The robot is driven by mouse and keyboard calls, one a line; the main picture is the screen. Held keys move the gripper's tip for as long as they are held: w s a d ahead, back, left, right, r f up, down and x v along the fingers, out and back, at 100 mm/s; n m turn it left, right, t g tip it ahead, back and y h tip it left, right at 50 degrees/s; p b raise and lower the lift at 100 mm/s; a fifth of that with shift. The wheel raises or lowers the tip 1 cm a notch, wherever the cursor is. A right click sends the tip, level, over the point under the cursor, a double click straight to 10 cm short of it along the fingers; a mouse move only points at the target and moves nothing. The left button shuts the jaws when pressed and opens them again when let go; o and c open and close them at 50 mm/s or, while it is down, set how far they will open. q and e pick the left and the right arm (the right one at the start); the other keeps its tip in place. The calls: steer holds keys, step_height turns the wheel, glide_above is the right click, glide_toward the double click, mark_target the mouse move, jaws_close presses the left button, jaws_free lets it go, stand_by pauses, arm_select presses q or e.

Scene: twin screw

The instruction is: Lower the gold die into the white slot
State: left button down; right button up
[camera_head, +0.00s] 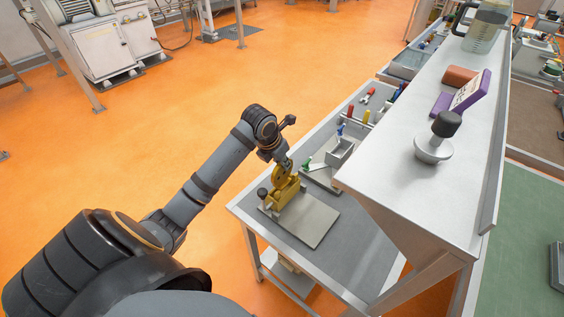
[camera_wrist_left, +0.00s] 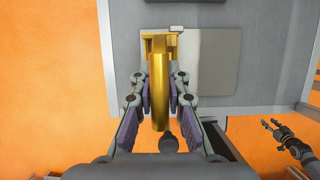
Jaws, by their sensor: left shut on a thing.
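My left gripper (camera_head: 284,165) is shut on the gold die (camera_wrist_left: 158,92), a smooth gold piece upright between the two fingers in the left wrist view. In the head view the die (camera_head: 281,174) shows as a rounded gold piece just above a yellow-gold holder (camera_head: 287,196). The holder (camera_wrist_left: 151,40) also shows behind the die in the wrist view. Whether die and holder touch I cannot tell. A small white piece (camera_wrist_left: 176,28) is at the holder's far edge; I cannot make out a slot opening. My right gripper (camera_wrist_left: 269,121) appears open and empty, over the floor.
A black knob (camera_head: 262,193) is at the plate's left corner. A raised white shelf (camera_head: 405,185) overhangs the right.

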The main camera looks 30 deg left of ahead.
arm_select(q)
steer(key=shift+r+p, duration=1.5)
steer(key=shift+r, duration=0.45)
steer(key=shift+r+p, duration=0.65)
steer(key=shift+r, duration=0.5)
